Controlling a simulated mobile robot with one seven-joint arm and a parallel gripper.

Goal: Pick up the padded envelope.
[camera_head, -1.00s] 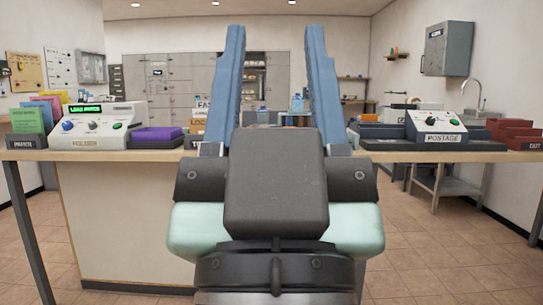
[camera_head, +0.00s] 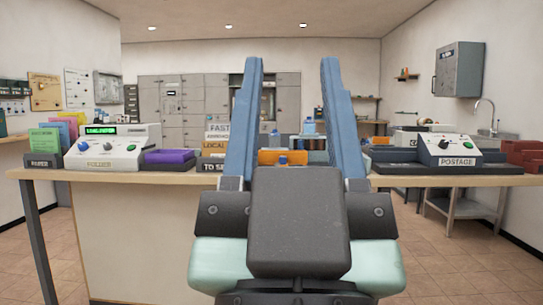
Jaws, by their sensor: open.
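My gripper (camera_head: 290,80) stands upright in the middle of the view, its two blue fingers apart with nothing between them that it touches. It is on the near side of the counter (camera_head: 130,178). I cannot make out a padded envelope. An orange item (camera_head: 285,157) shows between the fingers on or behind the counter, but I cannot tell what it is. My gripper's body and fingers hide part of the counter's middle.
On the counter are a folder machine (camera_head: 112,147), a purple tray (camera_head: 170,156), sorting signs (camera_head: 217,140) and a postage machine (camera_head: 450,148). Dark trays (camera_head: 400,155) lie beside the postage machine. Grey lockers (camera_head: 185,105) stand at the back. Tiled floor (camera_head: 460,270) is clear at the right.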

